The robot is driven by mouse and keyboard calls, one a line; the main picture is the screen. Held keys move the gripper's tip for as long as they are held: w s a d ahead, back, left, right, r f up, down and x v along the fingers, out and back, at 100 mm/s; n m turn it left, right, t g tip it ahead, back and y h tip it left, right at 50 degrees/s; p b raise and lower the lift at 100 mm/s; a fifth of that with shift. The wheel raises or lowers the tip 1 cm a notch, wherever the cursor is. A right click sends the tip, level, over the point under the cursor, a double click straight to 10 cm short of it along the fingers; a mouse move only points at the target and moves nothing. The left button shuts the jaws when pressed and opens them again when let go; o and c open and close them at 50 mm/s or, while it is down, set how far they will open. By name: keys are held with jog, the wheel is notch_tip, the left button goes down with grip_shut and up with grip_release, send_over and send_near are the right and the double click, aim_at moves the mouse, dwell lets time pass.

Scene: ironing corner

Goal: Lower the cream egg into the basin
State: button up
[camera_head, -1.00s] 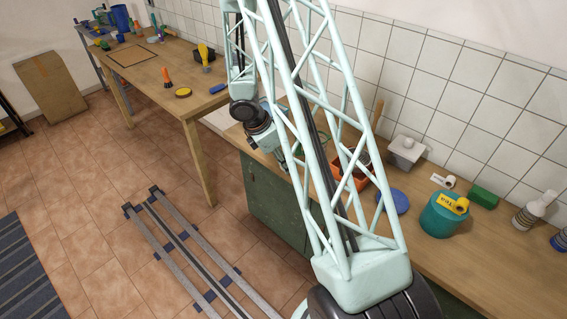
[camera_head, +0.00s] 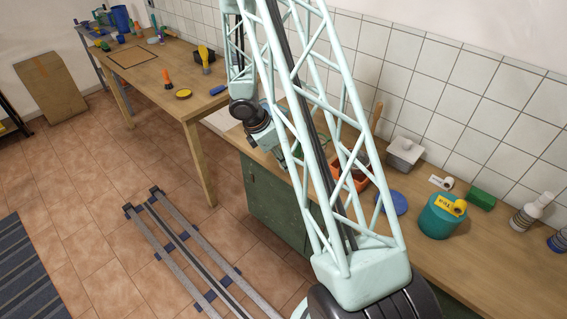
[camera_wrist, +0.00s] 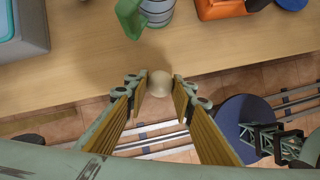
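The cream egg (camera_wrist: 160,84) is between my fingertips in the wrist view, both pads against its sides. My gripper (camera_wrist: 160,88) is closed on it. In this view the egg overlaps the front edge of the wooden counter (camera_wrist: 75,85); its height is hard to tell. A grey, box-like vessel with a turquoise inside (camera_wrist: 35,45), possibly the basin, is cut off at the upper left of the wrist view. In the head view my gripper (camera_head: 284,158) is mostly hidden by my own arm, and I cannot make out the egg or basin there.
A teal pot (camera_head: 437,222), a blue disc (camera_head: 397,203) and a white lidded box (camera_head: 405,153) stand further right. Floor rails (camera_head: 185,250) run below.

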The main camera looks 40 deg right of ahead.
jog(key=w+d+r+p, duration=0.4)
jog(key=w+d+p, duration=0.3)
jog(key=w, duration=0.7)
jog(key=w+d+r+p, duration=0.4)
jog(key=w+d+p, duration=0.3)
jog(key=w, duration=0.7)
jog(key=d, duration=0.2)
jog(key=shift+d+r+p, duration=0.2)
jog(key=shift+d+p, duration=0.1)
jog(key=shift+d, duration=0.1)
dwell(0.8)
jog(key=shift+s+d, duration=0.1)
jog(key=shift+d, duration=0.25)
dwell(0.6)
jog(key=shift+f+b, duration=0.2)
jog(key=shift+b, duration=0.1)
dwell(0.4)
notch_tip(320, 180, down, 6)
jog(key=b, duration=0.3)
jog(key=shift+f, duration=0.15)
dwell(1.3)
